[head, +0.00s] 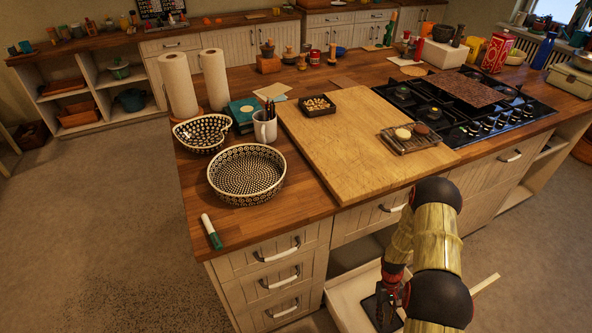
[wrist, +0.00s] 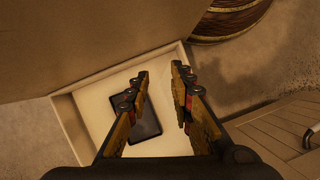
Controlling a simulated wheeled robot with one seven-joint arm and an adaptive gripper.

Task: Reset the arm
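My gripper (wrist: 160,72) is open in the wrist view, its two fingers apart with nothing held between them. It points down over an open white drawer (wrist: 80,113) in the island. A dark flat rectangular object (wrist: 146,127) lies in the drawer, partly hidden behind the left finger. In the head view my arm reaches down at the front right of the island. My gripper (head: 392,284) is small and partly hidden there, over the open drawer (head: 345,297). The dark object (head: 376,312) also shows there, partly covered.
The island worktop (head: 300,195) stands beside my arm. It carries a wooden board (head: 340,150), a patterned dish (head: 246,175), a white mug (head: 265,128) and a gas hob (head: 475,110). A green and white marker-like object (head: 211,232) lies near the front left edge. The floor on the left is clear.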

